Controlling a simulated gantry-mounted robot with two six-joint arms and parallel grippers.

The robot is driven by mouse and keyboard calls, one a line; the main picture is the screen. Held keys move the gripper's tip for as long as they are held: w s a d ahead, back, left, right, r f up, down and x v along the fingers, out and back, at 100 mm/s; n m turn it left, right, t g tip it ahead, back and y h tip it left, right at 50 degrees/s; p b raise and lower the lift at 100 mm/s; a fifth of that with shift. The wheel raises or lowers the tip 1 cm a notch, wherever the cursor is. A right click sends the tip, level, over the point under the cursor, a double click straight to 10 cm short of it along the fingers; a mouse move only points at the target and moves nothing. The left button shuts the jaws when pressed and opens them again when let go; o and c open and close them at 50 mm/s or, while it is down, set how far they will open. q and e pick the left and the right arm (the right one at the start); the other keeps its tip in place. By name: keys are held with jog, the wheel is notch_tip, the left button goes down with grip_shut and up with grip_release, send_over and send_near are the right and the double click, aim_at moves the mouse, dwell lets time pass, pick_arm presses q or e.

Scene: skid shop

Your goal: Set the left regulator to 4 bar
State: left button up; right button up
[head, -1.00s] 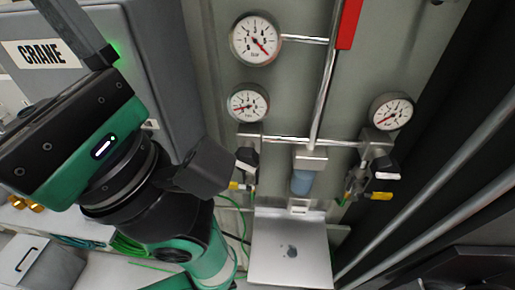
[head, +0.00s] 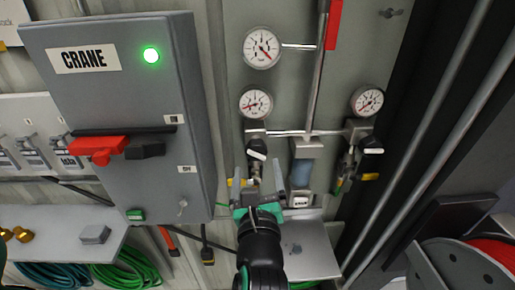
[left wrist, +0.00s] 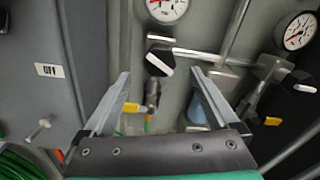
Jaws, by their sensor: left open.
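The left regulator's black knob with a white stripe (head: 257,150) sits on the pipework under the small left gauge (head: 256,103). The knob also shows in the left wrist view (left wrist: 160,60), with the lower part of a gauge (left wrist: 168,8) above it. That gauge's red needle points left and slightly down, low on the dial; I cannot read the exact value. My left gripper (head: 266,176) is open and empty just below the knob. In the left wrist view its fingers (left wrist: 161,76) point toward the knob, which lies just beyond and between their tips. My right gripper is out of view.
A large gauge (head: 262,48) is above. The right regulator knob (head: 371,147) and its gauge (head: 367,101) are to the right. A blue-grey filter bowl (head: 302,172) stands close right of my gripper. The crane cabinet (head: 118,110) is left; a laptop-like silver panel (head: 310,250) is below.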

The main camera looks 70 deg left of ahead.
aim_at(256, 153)
pick_arm(q)
jog(key=p+x, duration=0.1)
jog(key=x, duration=0.8)
jog(key=shift+a, duration=0.1)
